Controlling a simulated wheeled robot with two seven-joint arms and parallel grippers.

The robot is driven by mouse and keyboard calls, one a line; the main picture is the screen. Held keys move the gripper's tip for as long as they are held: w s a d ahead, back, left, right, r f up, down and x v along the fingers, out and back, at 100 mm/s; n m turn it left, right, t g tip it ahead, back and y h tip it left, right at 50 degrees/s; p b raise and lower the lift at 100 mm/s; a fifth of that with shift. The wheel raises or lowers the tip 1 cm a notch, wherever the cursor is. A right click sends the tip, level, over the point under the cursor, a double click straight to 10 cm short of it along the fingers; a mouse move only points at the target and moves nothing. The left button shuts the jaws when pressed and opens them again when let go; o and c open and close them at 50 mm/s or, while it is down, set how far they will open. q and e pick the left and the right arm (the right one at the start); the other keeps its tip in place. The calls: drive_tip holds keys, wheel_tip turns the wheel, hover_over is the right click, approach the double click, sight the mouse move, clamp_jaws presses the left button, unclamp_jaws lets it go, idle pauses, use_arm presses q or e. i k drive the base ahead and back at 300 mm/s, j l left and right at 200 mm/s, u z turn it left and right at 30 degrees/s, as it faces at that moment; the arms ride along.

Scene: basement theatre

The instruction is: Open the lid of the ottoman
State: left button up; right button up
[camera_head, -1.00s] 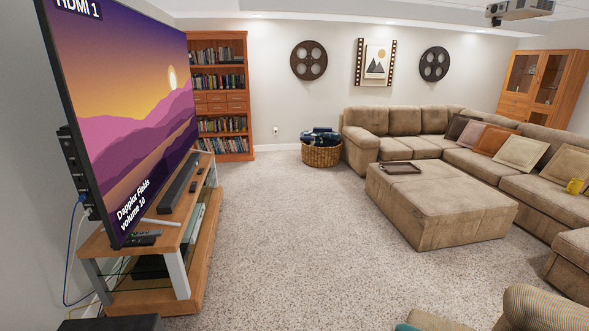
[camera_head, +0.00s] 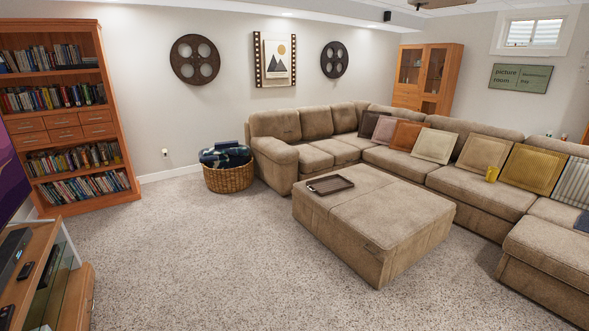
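The ottoman (camera_head: 400,232) is a large tan upholstered block on the carpet, in the middle right of the head view. Its top looks flat and closed, with a seam across it. A dark brown tray (camera_head: 330,185) lies on the top near its far left corner. The ottoman stands some way in front of me. Neither of my grippers is in view.
A tan sectional sofa (camera_head: 400,165) runs behind and to the right of the ottoman. A wicker basket (camera_head: 229,178) stands left of the sofa. A TV stand (camera_head: 75,300) is at the lower left, a bookcase (camera_head: 118,150) behind it. Open carpet (camera_head: 190,260) lies left and in front of the ottoman.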

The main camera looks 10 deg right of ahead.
sight(385, 222)
drive_tip(key=i+l+z, duration=0.35)
drive_tip(key=i, duration=0.35)
drive_tip(key=i+z, duration=0.3)
drive_tip(key=i, duration=0.45)
drive_tip(key=i+l, duration=0.3)
drive_tip(key=i, duration=0.15)
drive_tip(key=i+l, duration=0.3)
drive_tip(key=i, duration=0.15)
drive_tip(key=z, duration=0.05)
